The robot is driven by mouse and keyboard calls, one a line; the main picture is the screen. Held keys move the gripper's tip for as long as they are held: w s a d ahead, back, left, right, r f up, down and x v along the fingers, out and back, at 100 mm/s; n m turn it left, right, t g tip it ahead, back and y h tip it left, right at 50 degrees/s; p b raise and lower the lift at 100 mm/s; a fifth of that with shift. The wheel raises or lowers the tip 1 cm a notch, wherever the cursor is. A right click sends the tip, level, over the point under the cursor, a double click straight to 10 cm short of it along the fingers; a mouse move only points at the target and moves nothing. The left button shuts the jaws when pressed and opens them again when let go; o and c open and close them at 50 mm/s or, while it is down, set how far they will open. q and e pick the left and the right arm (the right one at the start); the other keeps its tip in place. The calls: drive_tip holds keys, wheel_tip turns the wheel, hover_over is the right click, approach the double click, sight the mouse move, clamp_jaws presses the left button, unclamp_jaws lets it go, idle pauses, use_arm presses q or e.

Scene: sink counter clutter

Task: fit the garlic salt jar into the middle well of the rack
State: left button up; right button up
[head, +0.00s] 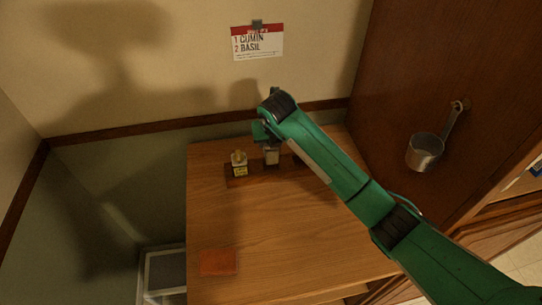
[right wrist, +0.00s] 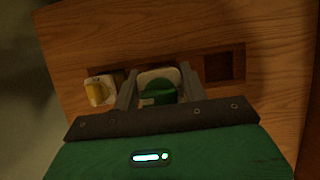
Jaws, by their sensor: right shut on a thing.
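My right gripper (head: 268,142) is over the middle of the dark wooden rack (head: 232,182), shut on a jar (head: 271,157) with a pale body. In the right wrist view its pale and green top (right wrist: 158,82) shows between the two fingers of the right gripper (right wrist: 158,74). I take it for the garlic salt jar; no name is readable on it. It stands about upright at the middle well, which it hides. I cannot tell how deep its base is in the well. My left gripper is not in view.
The right well (right wrist: 222,66) is empty. An orange square (head: 217,262) lies at the counter's front left. A list (head: 257,42) naming cumin and basil hangs on the wall. A metal pot (head: 425,151) hangs at right.

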sight(271, 153)
wheel_tip(271, 153, down, 5)
drive_tip(key=shift+r+b, duration=0.1)
drive_tip(key=shift+b, duration=1.15)
drive_tip(key=shift+f, duration=0.3)
drive_tip(key=o, duration=1.1)
drive_tip(key=shift+f, duration=0.1)
drive_tip(key=shift+o, duration=0.2)
